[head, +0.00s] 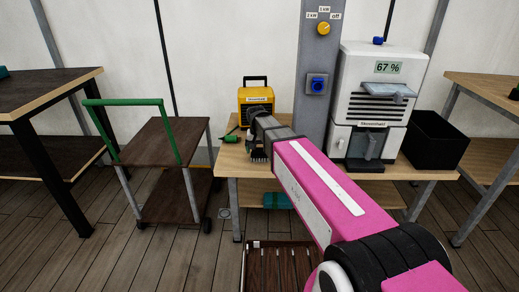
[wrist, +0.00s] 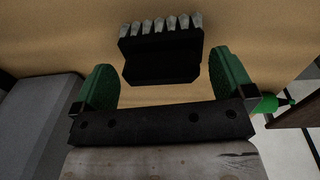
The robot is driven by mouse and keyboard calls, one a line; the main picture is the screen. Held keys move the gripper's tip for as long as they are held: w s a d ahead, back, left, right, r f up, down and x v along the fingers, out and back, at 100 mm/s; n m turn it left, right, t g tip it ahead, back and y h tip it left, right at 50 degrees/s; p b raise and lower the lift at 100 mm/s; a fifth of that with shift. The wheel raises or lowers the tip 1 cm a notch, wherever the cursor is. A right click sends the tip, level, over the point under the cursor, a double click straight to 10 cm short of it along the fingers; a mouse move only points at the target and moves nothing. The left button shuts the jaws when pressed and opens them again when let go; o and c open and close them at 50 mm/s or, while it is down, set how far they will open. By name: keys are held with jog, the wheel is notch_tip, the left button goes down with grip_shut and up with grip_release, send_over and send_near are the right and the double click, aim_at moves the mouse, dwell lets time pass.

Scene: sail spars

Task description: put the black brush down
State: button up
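The black brush (wrist: 160,62) with a row of pale grey bristles lies just beyond and between my gripper's green fingertips in the wrist view. My gripper (wrist: 163,78) is open, with a narrow gap on each side of the brush. In the head view, my gripper (head: 254,143) is low over the front left of the wooden table (head: 230,166), and the brush (head: 259,156) shows just under it, bristles toward the camera. Whether the brush's underside touches the tabletop cannot be told.
A yellow box (head: 256,97) with a black handle stands behind my gripper. A green-handled tool (head: 231,136) lies to its left. A grey post (head: 314,90), a white machine (head: 378,105) and a black bin (head: 434,142) stand to the right. A cart (head: 163,143) is left.

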aim_at(257, 149)
notch_tip(257, 149, up, 12)
jog(key=a, duration=0.1)
jog(key=shift+s, duration=0.3)
dwell(0.4)
jog(key=shift+s, duration=0.1)
